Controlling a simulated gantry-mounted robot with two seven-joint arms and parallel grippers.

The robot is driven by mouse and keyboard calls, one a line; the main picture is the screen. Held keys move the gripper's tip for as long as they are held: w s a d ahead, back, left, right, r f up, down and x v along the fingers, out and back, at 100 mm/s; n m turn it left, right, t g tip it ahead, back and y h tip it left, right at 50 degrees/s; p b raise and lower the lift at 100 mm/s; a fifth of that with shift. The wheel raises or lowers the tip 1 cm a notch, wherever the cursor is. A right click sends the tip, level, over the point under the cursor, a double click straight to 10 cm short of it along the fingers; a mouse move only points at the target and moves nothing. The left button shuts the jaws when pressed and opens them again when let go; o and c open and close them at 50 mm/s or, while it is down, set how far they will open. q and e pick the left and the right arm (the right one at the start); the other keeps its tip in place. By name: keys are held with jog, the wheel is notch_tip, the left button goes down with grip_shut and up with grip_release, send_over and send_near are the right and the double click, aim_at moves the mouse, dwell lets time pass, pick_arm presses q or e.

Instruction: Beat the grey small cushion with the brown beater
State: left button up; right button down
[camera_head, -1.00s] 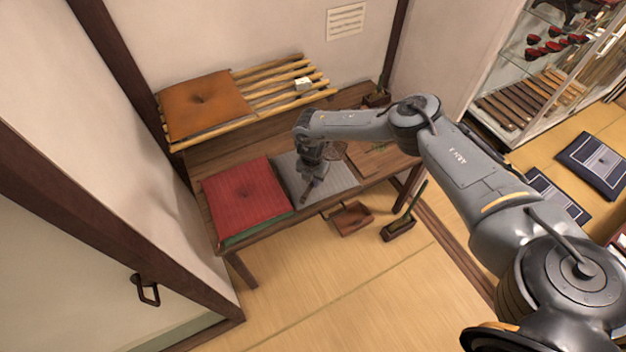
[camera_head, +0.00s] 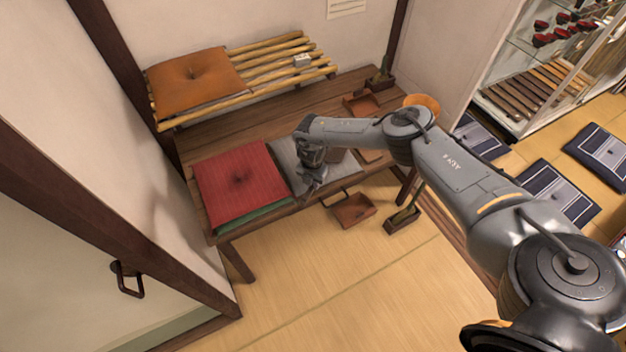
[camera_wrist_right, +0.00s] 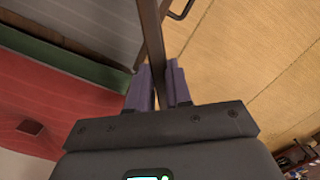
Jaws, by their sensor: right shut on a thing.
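The grey small cushion (camera_head: 344,166) lies flat on the wooden bench, right of the red cushion (camera_head: 238,180); my right arm covers part of it. My right gripper (camera_head: 314,184) is low over the cushion's front part. It is shut on the brown beater; its handle (camera_wrist_right: 152,45) runs up between the fingers in the right wrist view. The grey cushion's edge (camera_wrist_right: 85,30) is beside the handle in that view. My left gripper is not in view.
An orange cushion (camera_head: 192,78) lies on a slatted rack (camera_head: 275,62) at the back. A dustpan (camera_head: 353,208) and a brush (camera_head: 403,220) are on the floor before the bench. A brown tray (camera_head: 361,104) sits at the bench's back right.

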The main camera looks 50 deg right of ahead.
notch_tip(320, 180, up, 12)
jog(key=p, duration=1.2)
jog(key=shift+r, duration=0.25)
